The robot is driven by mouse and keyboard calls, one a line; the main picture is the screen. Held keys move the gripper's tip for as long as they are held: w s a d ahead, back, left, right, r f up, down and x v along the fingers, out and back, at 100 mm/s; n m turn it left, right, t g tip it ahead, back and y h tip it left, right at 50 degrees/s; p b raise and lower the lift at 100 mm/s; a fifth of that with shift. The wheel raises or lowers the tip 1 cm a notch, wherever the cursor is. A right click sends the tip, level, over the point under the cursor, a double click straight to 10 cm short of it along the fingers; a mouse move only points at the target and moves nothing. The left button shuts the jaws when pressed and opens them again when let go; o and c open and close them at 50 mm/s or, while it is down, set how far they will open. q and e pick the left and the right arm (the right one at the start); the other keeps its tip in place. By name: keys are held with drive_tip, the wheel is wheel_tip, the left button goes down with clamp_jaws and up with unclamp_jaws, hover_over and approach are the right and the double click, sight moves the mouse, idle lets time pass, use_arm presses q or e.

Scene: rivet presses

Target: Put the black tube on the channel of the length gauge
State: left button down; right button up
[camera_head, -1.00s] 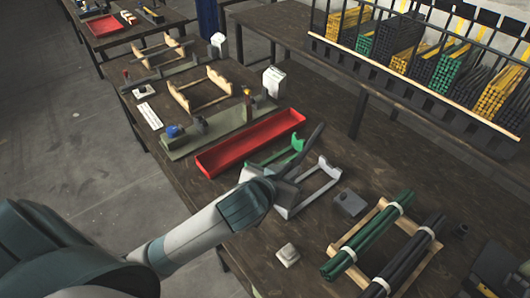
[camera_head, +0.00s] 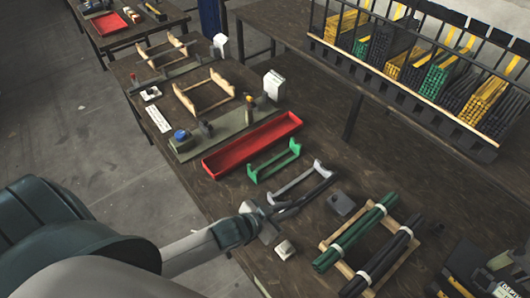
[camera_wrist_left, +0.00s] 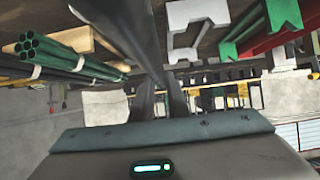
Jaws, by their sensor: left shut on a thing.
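My left gripper (camera_head: 272,216) is shut on a black tube (camera_head: 312,194), near the tube's near end. The tube reaches up and right, in front of the white two-post cradle (camera_head: 291,187); I cannot tell whether they touch. In the left wrist view the tube (camera_wrist_left: 132,28) runs up from between the fingers (camera_wrist_left: 160,102). A long grey-green base (camera_head: 230,131) with a blue-knobbed part and upright posts lies beyond the red tray; I cannot tell for certain that it is the length gauge. My right gripper is not in view.
A green cradle (camera_head: 272,165) and a red tray (camera_head: 251,146) lie beyond the white cradle. A wooden rack with green tubes (camera_head: 350,235) and black tubes (camera_head: 385,258) stands to the right. A grey block (camera_head: 341,204) and a small white block (camera_head: 285,249) are close by.

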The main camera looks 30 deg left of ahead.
use_arm(q)
drive_tip(key=shift+w+f, duration=0.1)
drive_tip(key=shift+w+d+f+b, duration=0.1)
drive_tip(key=shift+w+f+b, duration=0.1)
drive_tip(key=shift+b, duration=0.2)
drive_tip(key=b, duration=1)
hover_over(310, 210)
drive_tip(key=f, duration=0.6)
drive_tip(key=shift+s+f, duration=0.2)
drive_tip(key=shift+s, duration=0.05)
drive_tip(key=shift+w, duration=0.3)
wheel_tip(310, 210, down, 4)
drive_tip(key=b, duration=0.4)
drive_tip(key=shift+b, duration=0.35)
